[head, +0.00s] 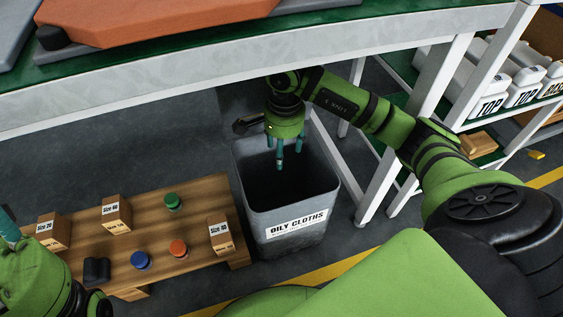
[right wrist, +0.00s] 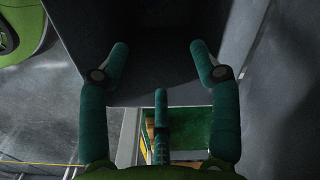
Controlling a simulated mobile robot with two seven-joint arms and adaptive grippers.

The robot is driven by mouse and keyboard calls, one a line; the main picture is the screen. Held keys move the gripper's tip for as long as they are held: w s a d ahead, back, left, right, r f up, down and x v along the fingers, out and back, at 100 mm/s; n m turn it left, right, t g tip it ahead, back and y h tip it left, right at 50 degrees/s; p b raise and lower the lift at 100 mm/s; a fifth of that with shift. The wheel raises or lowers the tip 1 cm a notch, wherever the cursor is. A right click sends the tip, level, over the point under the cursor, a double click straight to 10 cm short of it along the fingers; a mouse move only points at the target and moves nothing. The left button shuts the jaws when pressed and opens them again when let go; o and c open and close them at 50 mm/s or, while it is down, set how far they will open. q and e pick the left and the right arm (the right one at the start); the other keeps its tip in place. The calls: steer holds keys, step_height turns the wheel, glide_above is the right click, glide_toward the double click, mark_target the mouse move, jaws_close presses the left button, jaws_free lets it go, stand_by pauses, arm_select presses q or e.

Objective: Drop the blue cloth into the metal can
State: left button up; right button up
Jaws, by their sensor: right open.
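The metal can (head: 262,228) is a grey, square, open-topped bin labelled "OILY CLOTHS", standing on the floor under the table's edge. My right gripper (head: 277,152) is over the can's opening, its teal fingers pointing down and apart. In the right wrist view the fingers of my right gripper (right wrist: 158,62) are spread with nothing between them, and the can's dark inside shows beyond. I see no blue cloth in either view; the bottom of the can is too dark to make out. My left gripper (head: 10,228) is at the lower left, mostly cut off by the frame.
A low wooden stand (head: 190,198) left of the can holds small cardboard boxes (head: 117,213) and coloured knobs (head: 178,248). The green-topped table (head: 250,62) runs above and behind the can. Its white legs (head: 383,185) and a shelf of white jugs (head: 522,87) are at the right.

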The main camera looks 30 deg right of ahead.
step_height(320, 180, up, 7)
steer(key=shift+f, duration=0.15)
steer(key=shift+d, duration=0.1)
stand_by(0.3)
